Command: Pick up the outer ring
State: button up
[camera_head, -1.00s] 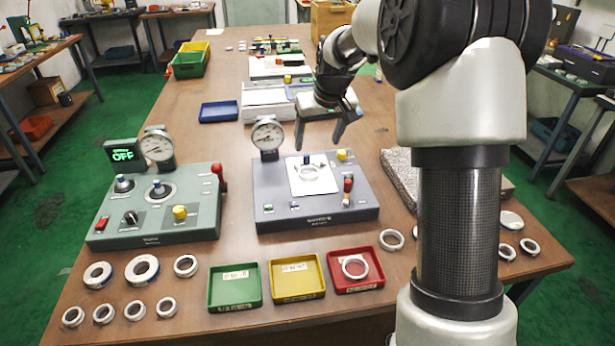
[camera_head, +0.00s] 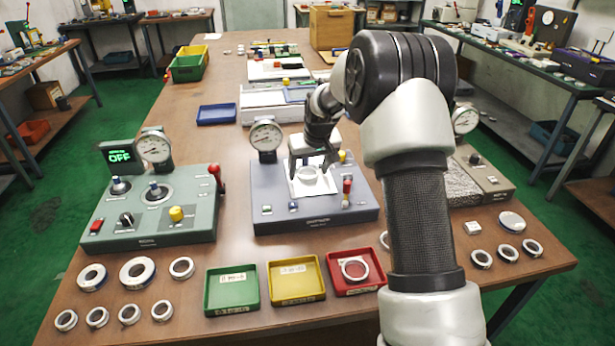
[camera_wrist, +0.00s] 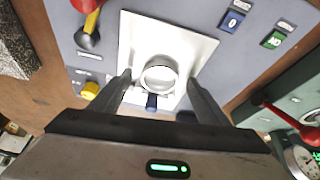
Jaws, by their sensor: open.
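A metal ring (camera_head: 307,175) lies on the white plate (camera_head: 328,189) of the grey-blue device in the middle of the table. The task's name for it is not marked in the pictures. In the wrist view the same ring (camera_wrist: 158,76) shows between and slightly beyond my two fingertips, with white plate visible on both sides. My gripper (camera_head: 309,168) is open above the plate, and in the wrist view (camera_wrist: 160,88) its jaws hold nothing. I cannot tell how high the tips are above the plate. A small dark blue post (camera_wrist: 151,101) stands beside the ring.
The device carries a dial gauge (camera_head: 265,137), a red-topped lever (camera_head: 346,192) and a yellow knob (camera_wrist: 90,90). Green (camera_head: 208,304), yellow (camera_head: 272,300) and red (camera_head: 333,288) trays stand in front; the red one holds a ring (camera_head: 354,268). Several loose rings lie front left.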

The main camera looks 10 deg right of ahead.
jog(key=shift+c, duration=0.6)
jog(key=c, duration=1.1)
jog(key=shift+c, duration=0.5)
